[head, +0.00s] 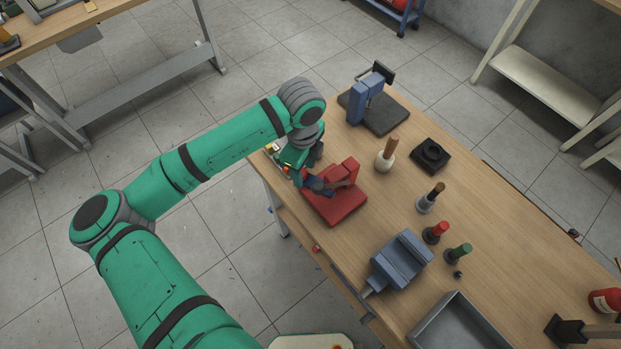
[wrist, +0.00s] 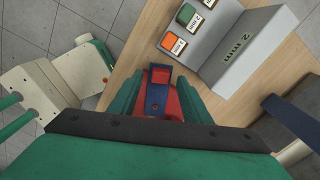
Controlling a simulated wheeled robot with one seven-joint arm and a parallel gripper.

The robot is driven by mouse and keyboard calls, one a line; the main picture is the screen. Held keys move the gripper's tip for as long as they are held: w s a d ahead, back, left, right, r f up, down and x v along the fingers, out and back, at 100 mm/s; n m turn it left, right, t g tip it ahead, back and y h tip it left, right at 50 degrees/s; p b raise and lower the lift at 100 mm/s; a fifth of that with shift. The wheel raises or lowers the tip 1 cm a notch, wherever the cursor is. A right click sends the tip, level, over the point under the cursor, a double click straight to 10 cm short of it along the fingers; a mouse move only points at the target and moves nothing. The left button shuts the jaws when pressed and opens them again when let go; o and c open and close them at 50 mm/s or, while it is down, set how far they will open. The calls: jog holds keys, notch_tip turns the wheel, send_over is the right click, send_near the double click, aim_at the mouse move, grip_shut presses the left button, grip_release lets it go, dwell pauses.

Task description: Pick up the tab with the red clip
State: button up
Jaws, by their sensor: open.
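In the wrist view, an orange-red square tab (wrist: 173,41) with a white label sits on a sloped grey block (wrist: 228,58), beside a green tab (wrist: 188,15). I take the orange-red one as the tab with the red clip, though the label is too small to read surely. My gripper (wrist: 160,88) is open. A dark blue piece with a red square end (wrist: 157,96) shows between its fingers; whether they touch it I cannot tell. In the head view my gripper (head: 308,178) is at the red fixture (head: 336,205) and partly hides the tabs.
On the wooden bench (head: 500,225) stand a blue press (head: 366,102), a white-based wooden-handled tool (head: 386,157), a black block (head: 430,155), red (head: 436,232) and green (head: 458,252) handled tools, a blue vice (head: 402,260) and a grey tray (head: 460,325). The bench's near edge runs beside the red fixture.

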jog(key=shift+f, duration=0.2)
grip_shut()
jog(key=shift+r, duration=0.2)
